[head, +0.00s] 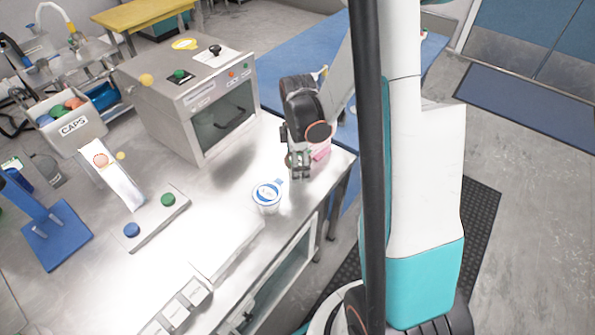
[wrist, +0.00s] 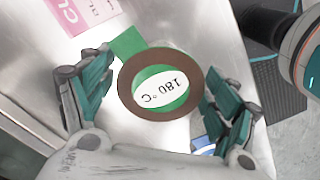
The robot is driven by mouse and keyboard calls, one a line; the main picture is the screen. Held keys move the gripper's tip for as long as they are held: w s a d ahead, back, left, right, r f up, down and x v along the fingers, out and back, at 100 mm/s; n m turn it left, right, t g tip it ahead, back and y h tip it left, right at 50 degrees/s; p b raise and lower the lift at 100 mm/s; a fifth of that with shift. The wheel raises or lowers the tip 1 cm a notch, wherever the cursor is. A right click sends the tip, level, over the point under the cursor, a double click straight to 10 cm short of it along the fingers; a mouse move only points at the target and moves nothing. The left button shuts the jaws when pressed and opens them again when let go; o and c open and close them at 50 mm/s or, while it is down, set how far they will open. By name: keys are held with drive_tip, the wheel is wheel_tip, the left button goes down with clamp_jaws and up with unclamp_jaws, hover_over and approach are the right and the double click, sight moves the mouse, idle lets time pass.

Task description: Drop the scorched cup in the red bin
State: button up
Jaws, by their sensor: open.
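My gripper (head: 300,170) hangs over the right end of the steel worktop, its fingers pointing down. In the wrist view my gripper (wrist: 158,72) is open, with teal pads on both sides of a round cup seen from above. This brown-rimmed cup (wrist: 127,95) has a green top with a white "180°C" label and a green tab. I take it to be the scorched cup; it shows between the fingers, not gripped. In the head view my gripper mostly hides it. I see no red bin in either view.
A white cup with a blue-and-white lid (head: 267,192) stands just left of my gripper. A pink card (wrist: 82,14) lies beyond the brown-rimmed cup. A steel oven (head: 195,95) stands behind; a CAPS box (head: 72,127) is farther left. The worktop's edge is close on the right.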

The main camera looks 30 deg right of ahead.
drive_tip(key=shift+f, duration=0.55)
drive_tip(key=c, duration=1.6)
drive_tip(key=shift+o, duration=0.2)
drive_tip(key=shift+c, duration=0.8)
wheel_tip(320, 180, up, 20)
drive_tip(key=p, duration=0.6)
